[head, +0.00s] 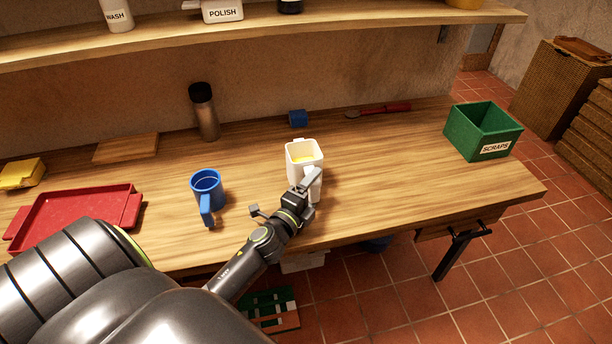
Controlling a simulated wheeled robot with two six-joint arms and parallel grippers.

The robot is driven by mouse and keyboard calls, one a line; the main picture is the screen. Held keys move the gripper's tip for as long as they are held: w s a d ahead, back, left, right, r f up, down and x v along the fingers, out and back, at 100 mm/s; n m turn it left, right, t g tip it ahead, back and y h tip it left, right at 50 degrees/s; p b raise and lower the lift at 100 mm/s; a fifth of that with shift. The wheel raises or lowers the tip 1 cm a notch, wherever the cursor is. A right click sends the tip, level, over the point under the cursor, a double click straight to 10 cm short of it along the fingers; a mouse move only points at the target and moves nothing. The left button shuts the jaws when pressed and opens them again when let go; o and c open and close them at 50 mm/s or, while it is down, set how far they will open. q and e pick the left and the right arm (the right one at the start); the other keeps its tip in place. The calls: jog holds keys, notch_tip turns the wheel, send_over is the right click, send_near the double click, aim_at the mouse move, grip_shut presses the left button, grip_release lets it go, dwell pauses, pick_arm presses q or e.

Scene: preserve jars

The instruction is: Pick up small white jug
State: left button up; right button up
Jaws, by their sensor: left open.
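The small white jug (303,151) stands upright on the wooden table, with something yellow inside. Its handle (313,181) faces the table's front edge. My left gripper (284,193) is open at the jug's front, close to the handle. One finger overlaps the handle's left side in the picture; I cannot tell whether it touches. The other finger is out to the left, apart from the jug. My right gripper is not in view.
A blue mug (207,183) stands left of the jug, near my left arm. A red tray (75,217) lies farther left. A flask (203,112), a blue block (298,118) and a red-handled tool (385,109) are behind. A green scraps bin (467,136) is at right. A shelf (260,35) hangs above.

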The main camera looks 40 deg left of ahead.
pick_arm(q)
jog(key=shift+w, duration=0.85)
jog(key=c, duration=0.7)
jog(key=shift+r, duration=0.2)
notch_tip(320, 180, up, 18)
jog(key=p, duration=1.6)
jog(key=shift+f, duration=0.15)
jog(key=o, duration=0.3)
jog(key=c, duration=0.3)
